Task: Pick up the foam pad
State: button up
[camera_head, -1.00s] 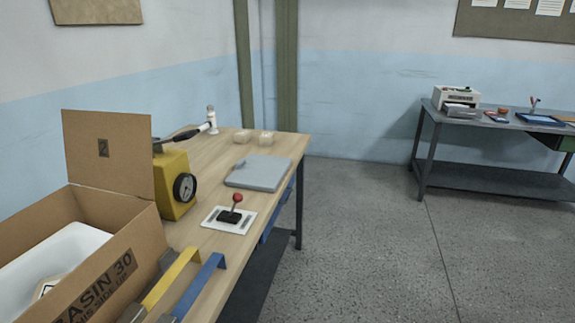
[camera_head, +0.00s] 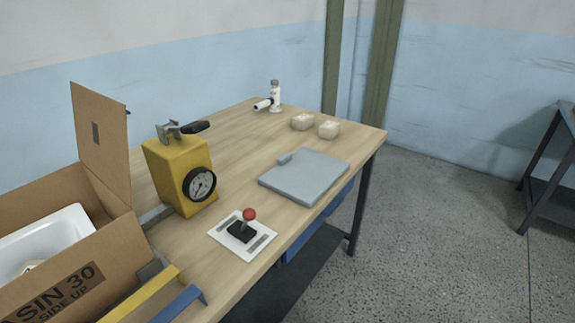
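No object is plainly marked as the foam pad. A flat grey slab (camera_head: 306,177) with a small raised tab on its far left edge lies on the right part of the wooden workbench (camera_head: 225,148); I cannot tell if it is foam. Two small beige blocks (camera_head: 303,122) and (camera_head: 329,130) sit behind it, near the bench's far right corner. My gripper is not in view, and nothing is seen touching the slab or the blocks.
A joystick plate (camera_head: 243,235), a yellow gauge box (camera_head: 180,175) and a white fitting (camera_head: 275,97) stand on the bench. An open cardboard box (camera_head: 125,252) holds a white basin (camera_head: 45,240). Yellow and blue handles (camera_head: 180,303) lie in front.

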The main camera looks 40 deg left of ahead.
aim_at(303, 177)
jog(key=u, duration=0.65)
jog(key=i, duration=1.05)
jog(key=u, duration=0.75)
